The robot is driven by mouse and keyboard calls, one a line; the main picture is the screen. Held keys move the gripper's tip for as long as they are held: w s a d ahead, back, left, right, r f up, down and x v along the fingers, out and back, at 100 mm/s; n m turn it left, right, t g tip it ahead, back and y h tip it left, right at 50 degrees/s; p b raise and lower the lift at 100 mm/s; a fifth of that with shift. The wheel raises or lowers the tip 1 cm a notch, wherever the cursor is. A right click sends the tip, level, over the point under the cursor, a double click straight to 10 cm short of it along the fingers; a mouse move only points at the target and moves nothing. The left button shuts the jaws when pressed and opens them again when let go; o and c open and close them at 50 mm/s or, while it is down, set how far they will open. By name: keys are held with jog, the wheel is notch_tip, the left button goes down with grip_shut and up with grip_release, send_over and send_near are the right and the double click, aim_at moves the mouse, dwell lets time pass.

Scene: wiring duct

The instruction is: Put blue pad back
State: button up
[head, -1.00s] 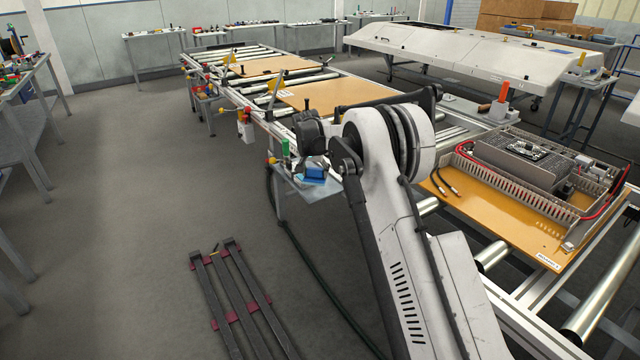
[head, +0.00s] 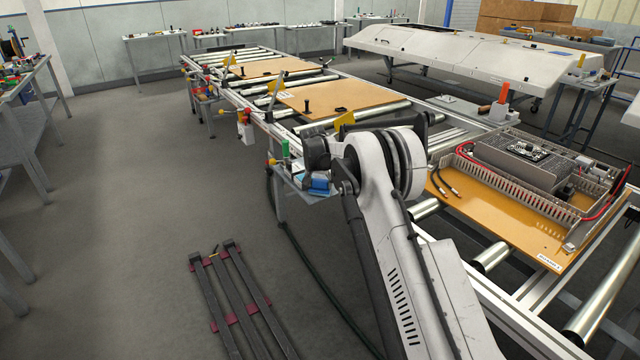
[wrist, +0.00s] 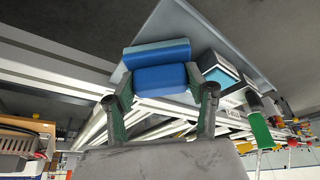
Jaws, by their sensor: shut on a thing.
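The blue pad (wrist: 160,79) is between the two fingers of my gripper (wrist: 159,84) in the wrist view, and the gripper is shut on it. A second blue face (wrist: 157,54) shows just beyond the fingers; I cannot tell whether it is the same pad or another piece. In the head view a blue piece (head: 320,184) shows at the small grey side table (head: 297,191), beside my arm. My gripper's fingers are hidden there behind the arm. I cannot tell whether the pad touches the table.
A light-blue and black box (wrist: 217,70) stands right of the pad in the wrist view, with a green-handled tool (wrist: 260,128) beyond it. The roller conveyor (head: 425,208) runs alongside the table. A wired duct panel (head: 545,215) lies to the right. Dark rails (head: 240,295) lie on the floor.

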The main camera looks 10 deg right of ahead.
jog(key=o, duration=1.1)
jog(key=shift+f, duration=0.1)
